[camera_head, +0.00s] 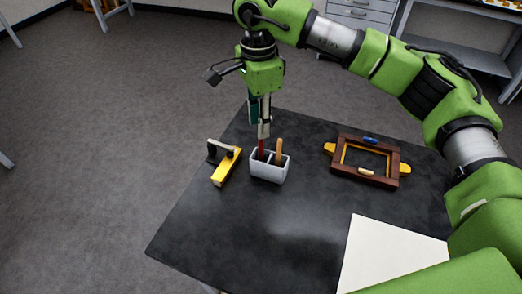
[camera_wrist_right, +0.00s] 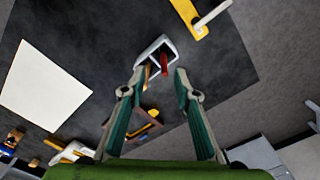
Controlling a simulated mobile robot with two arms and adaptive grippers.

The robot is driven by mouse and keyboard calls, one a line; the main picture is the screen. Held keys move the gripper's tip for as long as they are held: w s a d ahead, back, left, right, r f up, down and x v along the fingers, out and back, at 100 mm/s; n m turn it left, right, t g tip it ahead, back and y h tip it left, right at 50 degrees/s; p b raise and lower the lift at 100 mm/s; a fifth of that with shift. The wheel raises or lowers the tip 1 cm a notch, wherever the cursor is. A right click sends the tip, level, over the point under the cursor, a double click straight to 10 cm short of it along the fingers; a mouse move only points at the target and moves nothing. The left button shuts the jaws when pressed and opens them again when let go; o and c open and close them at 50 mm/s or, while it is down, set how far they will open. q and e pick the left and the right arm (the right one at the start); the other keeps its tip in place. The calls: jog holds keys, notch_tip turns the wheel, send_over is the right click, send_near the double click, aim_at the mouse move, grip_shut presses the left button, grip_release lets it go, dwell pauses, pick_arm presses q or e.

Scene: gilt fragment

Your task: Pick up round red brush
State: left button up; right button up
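The round red brush (camera_head: 261,150) stands upright in the left part of a small grey holder (camera_head: 268,174) on the dark table. In the right wrist view the red brush (camera_wrist_right: 164,64) shows between the fingertips, nearer the right-hand one. My right gripper (camera_head: 264,130) points down just above the brush. In the right wrist view its fingers (camera_wrist_right: 160,73) are spread apart, with no visible grip on the brush. From the head, the fingers partly hide the brush's top. My left gripper is in neither view.
An orange-handled tool (camera_head: 279,148) stands in the same holder, close on the right. A brown wooden frame (camera_head: 346,160) lies to the right. A white sheet (camera_head: 385,260) covers the near right. The near left table is clear.

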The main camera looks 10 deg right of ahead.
aim_at(260, 142)
jog(key=f+p, duration=0.1)
jog(key=f, duration=0.2)
jog(key=w+f+p, duration=0.1)
jog(key=f, duration=0.1)
jog(key=shift+d+f+p, duration=0.25)
jog(key=shift+d+p, duration=0.05)
jog(key=shift+d, duration=0.1)
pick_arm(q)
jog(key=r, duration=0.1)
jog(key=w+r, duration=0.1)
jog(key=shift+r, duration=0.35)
pick_arm(e)
jog(key=shift+f, duration=0.25)
grip_shut()
